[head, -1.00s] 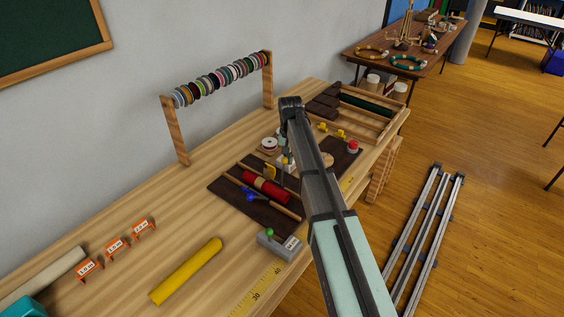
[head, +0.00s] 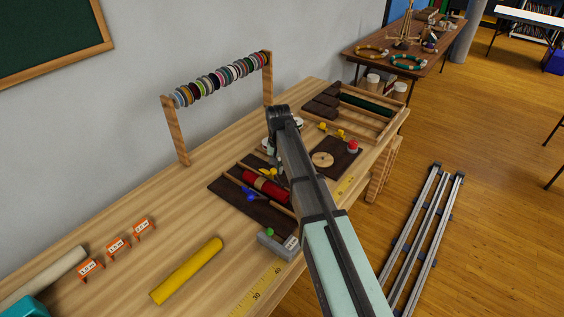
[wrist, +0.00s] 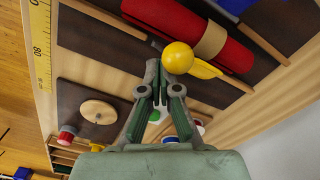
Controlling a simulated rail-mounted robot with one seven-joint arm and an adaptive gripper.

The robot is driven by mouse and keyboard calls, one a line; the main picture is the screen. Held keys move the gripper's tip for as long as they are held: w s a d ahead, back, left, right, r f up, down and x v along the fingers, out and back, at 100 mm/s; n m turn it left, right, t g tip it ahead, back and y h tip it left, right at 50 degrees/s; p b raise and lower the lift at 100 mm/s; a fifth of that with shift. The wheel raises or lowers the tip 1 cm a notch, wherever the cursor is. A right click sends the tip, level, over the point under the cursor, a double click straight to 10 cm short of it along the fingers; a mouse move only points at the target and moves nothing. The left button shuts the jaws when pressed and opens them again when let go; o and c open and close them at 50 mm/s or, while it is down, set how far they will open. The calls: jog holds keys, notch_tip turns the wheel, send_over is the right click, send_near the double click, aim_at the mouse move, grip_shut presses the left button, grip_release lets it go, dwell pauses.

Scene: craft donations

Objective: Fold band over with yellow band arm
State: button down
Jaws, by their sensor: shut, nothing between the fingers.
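A red roll (head: 266,187) with a tan band (wrist: 211,40) around its middle lies on a dark board (head: 228,190); the roll also shows in the wrist view (wrist: 160,18). The yellow band arm (wrist: 205,69) ends in a round yellow knob (wrist: 178,57) and reaches to the roll's near side in the wrist view. My gripper (wrist: 163,88) is shut and empty, its tips just below the knob in that view; I cannot tell whether they touch it. In the head view my arm partly hides the gripper. The blue band arm (head: 251,195) sits on the roll's other side.
Wooden rods flank the roll. A grey box with a green button (head: 270,232) stands in front. A wooden disc (head: 322,159) and a red button (head: 353,145) are to the right. A yellow roll (head: 187,271) lies front left, with bare table around it.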

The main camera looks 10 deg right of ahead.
jog(key=shift+s+a+r, duration=0.1)
dwell(0.3)
notch_tip(320, 180, up, 9)
jog(key=p, duration=0.5)
dwell(0.4)
